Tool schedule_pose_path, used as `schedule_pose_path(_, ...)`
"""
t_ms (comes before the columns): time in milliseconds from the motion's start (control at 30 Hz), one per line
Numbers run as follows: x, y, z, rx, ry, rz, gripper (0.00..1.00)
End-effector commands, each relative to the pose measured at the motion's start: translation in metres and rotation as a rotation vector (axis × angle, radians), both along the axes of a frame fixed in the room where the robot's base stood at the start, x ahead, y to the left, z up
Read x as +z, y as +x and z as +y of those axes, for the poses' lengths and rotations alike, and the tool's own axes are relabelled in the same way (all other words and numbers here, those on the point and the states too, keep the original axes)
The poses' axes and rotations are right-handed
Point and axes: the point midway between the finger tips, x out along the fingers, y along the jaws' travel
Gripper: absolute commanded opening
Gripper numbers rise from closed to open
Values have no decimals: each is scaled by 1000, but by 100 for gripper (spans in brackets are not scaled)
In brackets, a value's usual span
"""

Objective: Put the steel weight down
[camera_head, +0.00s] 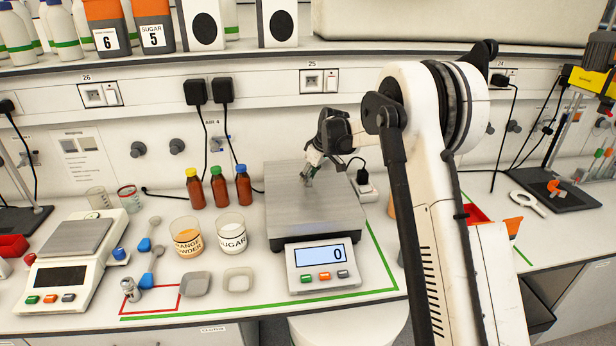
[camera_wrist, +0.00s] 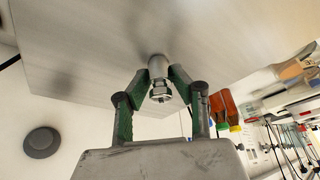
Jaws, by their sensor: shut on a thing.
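My gripper (camera_wrist: 160,82) is shut on the steel weight (camera_wrist: 159,72), a small silvery cylinder with a knobbed end, held between the green-sided fingers. In the head view my gripper (camera_head: 312,168) is over the back part of the big scale's grey plate (camera_head: 315,210), and the weight is hard to make out there. In the wrist view the weight's far end is close against the plate (camera_wrist: 100,35); I cannot tell whether it touches. The scale's display (camera_head: 320,254) reads 0.
Another small metal weight (camera_head: 131,290) stands by a red outline at the front left. Three bottles (camera_head: 219,187), the orange powder beaker (camera_head: 187,237) and the sugar beaker (camera_head: 232,234) stand left of the scale. A smaller balance (camera_head: 75,245) is further left. The plate's front is clear.

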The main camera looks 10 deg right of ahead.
Motion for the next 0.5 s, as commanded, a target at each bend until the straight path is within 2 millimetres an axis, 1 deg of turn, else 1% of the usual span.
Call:
schedule_pose_path(133, -3, 0, 0, 0, 0, 0, 0)
schedule_pose_path(167, -4, 0, 0, 0, 0, 0, 24)
schedule_pose_path(300, -2, 0, 0, 0, 0, 0, 42)
schedule_pose_path(500, -2, 0, 0, 0, 0, 0, 42)
